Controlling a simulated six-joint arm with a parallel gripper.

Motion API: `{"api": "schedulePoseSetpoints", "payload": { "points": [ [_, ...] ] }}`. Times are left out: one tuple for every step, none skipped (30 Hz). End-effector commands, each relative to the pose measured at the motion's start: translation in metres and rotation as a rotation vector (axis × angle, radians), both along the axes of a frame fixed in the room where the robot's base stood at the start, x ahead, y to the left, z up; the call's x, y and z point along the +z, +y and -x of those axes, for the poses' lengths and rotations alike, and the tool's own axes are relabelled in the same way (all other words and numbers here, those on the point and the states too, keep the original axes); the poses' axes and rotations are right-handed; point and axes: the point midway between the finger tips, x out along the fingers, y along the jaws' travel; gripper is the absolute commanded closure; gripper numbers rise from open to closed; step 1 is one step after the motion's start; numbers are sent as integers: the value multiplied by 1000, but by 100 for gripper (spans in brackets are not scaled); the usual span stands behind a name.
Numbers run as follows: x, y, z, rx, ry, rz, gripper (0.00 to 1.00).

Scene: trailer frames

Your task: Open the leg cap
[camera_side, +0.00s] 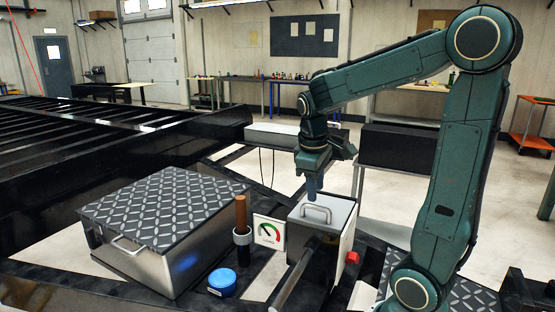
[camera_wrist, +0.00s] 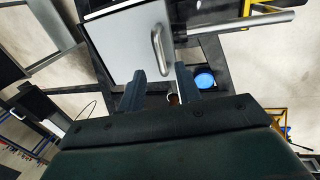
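The leg cap (camera_side: 338,215) is the pale grey lid on a square box-shaped leg. It lies flat and looks closed in the side view. Its curved metal handle (camera_side: 317,209) stands on top; it also shows in the wrist view (camera_wrist: 157,50). My gripper (camera_side: 313,189) is just above the far side of the handle, pointing down. In the wrist view my gripper (camera_wrist: 159,70) has its two fingers apart with nothing between them gripped. The handle's near end lies close to the gap between the fingertips. Contact cannot be told.
A metal box with a tread-plate lid (camera_side: 165,205) stands left.

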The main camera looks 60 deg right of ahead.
Motion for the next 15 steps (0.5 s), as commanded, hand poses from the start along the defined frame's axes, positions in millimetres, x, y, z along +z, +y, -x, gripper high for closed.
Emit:
{"api": "schedulePoseSetpoints", "payload": {
  "points": [
    [-8, -2, 1, -3, 4, -1, 66],
    [-12, -2, 1, -2, 5, -2, 66],
    [-18, -3, 1, -2, 3, -2, 66],
    [-21, -4, 1, -2, 3, -2, 66],
    [-25, -5, 0, -2, 3, -1, 66],
    [-29, -6, 1, -1, 4, -2, 66],
    [-32, -6, 0, -1, 3, -2, 66],
    [-34, -7, 0, 0, 2, -1, 66],
    [-37, -7, 0, -1, 2, -1, 66],
    [-38, -8, 0, -1, 1, -1, 66],
    [-40, -8, 0, -1, 1, -1, 66],
    [-42, -8, 0, -1, 1, -1, 66],
    [-43, -8, 0, -1, 1, -1, 66],
    [-44, -8, 0, -1, 1, -1, 66],
    [-44, -9, 0, -1, 1, -1, 66]
  ]
}}
